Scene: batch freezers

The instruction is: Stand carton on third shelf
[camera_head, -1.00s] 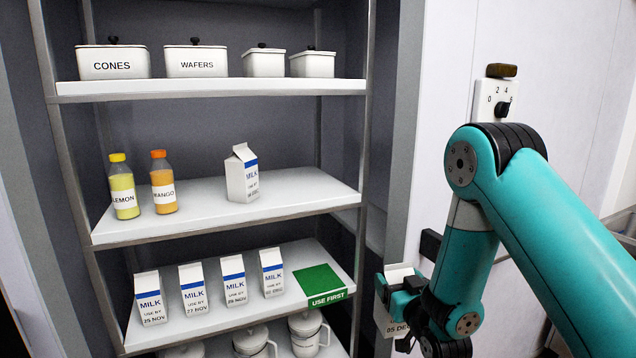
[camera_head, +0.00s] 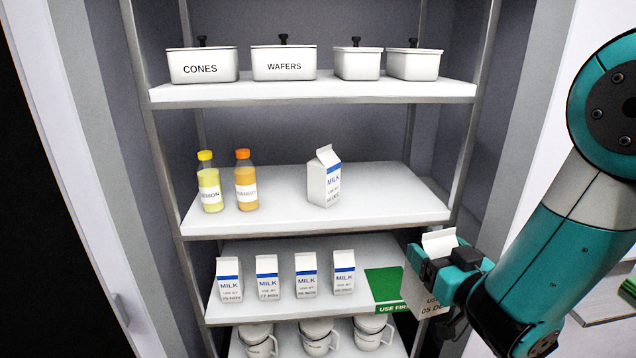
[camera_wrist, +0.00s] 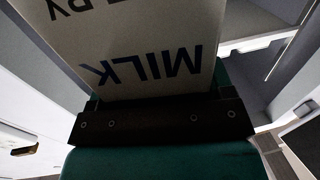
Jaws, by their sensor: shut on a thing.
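My gripper (camera_head: 446,267) is shut on a white carton (camera_head: 418,290) at the lower right of the head view, in front of the shelving's right side. The carton is upright and its label reads "05 DE", the rest hidden by my gripper. In the wrist view the held carton (camera_wrist: 150,50) fills the upper middle, with "MILK" upside down. On the third shelf from the top (camera_head: 300,310), several milk cartons (camera_head: 266,278) stand in a row. A green "USE FIRST" mat (camera_head: 384,284) lies at that shelf's right end, partly hidden by the held carton.
The second shelf (camera_head: 390,205) holds a lemon bottle (camera_head: 210,185), a mango bottle (camera_head: 246,182) and one turned milk carton (camera_head: 324,178). The top shelf has lidded boxes (camera_head: 284,64). A metal upright (camera_head: 465,130) runs near my gripper.

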